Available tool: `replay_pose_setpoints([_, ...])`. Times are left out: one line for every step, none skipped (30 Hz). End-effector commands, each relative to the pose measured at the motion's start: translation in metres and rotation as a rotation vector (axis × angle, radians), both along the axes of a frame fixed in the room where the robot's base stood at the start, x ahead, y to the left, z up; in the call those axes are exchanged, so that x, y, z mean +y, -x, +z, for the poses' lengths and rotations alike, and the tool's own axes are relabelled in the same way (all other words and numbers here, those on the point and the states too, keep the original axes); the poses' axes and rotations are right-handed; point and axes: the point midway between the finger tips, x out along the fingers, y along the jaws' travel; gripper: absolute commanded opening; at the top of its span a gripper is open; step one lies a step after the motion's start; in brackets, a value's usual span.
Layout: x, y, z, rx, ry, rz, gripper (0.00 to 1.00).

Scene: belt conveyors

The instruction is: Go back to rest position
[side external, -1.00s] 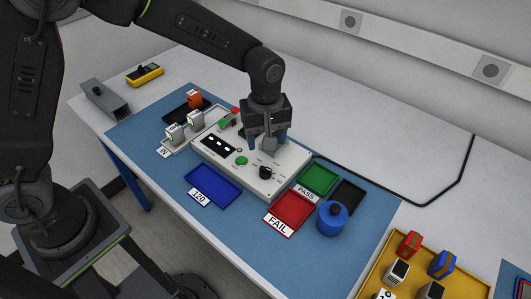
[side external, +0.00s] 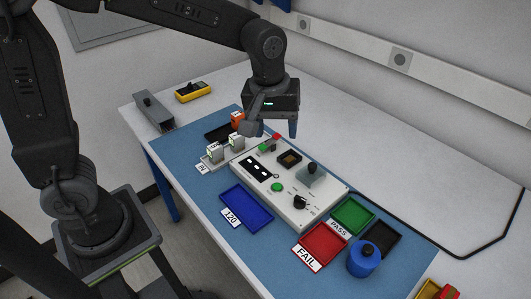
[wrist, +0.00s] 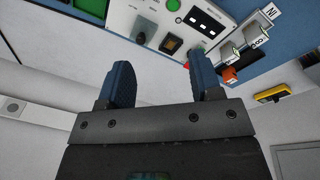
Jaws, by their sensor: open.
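My gripper (side external: 276,128) is raised above the back of the test box (side external: 265,209) in the side view, near the row of small blocks. In the wrist view its two blue fingers (wrist: 160,64) are apart with nothing between them. The test box (wrist: 148,32) shows beyond the fingers at the top of that view. It has a dark display, a green button, a black knob and a clear-looking block with a black handle (side external: 311,171).
Blue (side external: 247,207), red (side external: 319,241), green (side external: 352,214) and black trays lie around the box. A blue cylinder (side external: 364,260) stands at front right. White blocks (side external: 216,154) and an orange block (side external: 237,119) stand at back left. A yellow meter (side external: 194,91) lies behind them.

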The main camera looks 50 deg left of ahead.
Motion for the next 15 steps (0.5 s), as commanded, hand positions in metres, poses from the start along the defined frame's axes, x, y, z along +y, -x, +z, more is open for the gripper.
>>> replay_pose_setpoints([0.011, 0.014, 0.015, -0.039, -0.003, -0.049, 0.59])
replay_pose_setpoints([0.017, 0.022, 0.021, -0.058, -0.008, -0.082, 0.59])
replay_pose_setpoints([0.024, 0.032, 0.029, -0.083, -0.016, -0.126, 0.59])
replay_pose_setpoints([0.029, 0.04, 0.034, -0.102, -0.023, -0.158, 0.59])
replay_pose_setpoints([0.034, 0.049, 0.038, -0.12, -0.032, -0.192, 0.59])
replay_pose_setpoints([0.04, 0.06, 0.043, -0.145, -0.044, -0.236, 0.59])
replay_pose_setpoints([0.044, 0.068, 0.047, -0.164, -0.054, -0.268, 0.59])
replay_pose_setpoints([0.049, 0.077, 0.05, -0.182, -0.065, -0.3, 0.59])
replay_pose_setpoints([0.054, 0.088, 0.053, -0.206, -0.081, -0.343, 0.59])
replay_pose_setpoints([0.058, 0.096, 0.054, -0.223, -0.095, -0.375, 0.59])
replay_pose_setpoints([0.061, 0.104, 0.055, -0.239, -0.109, -0.405, 0.59])
replay_pose_setpoints([0.065, 0.114, 0.056, -0.261, -0.128, -0.444, 0.59])
replay_pose_setpoints([0.068, 0.121, 0.056, -0.275, -0.141, -0.471, 0.59])
replay_pose_setpoints([0.07, 0.128, 0.056, -0.289, -0.155, -0.497, 0.59])
replay_pose_setpoints([0.073, 0.135, 0.056, -0.305, -0.173, -0.528, 0.59])
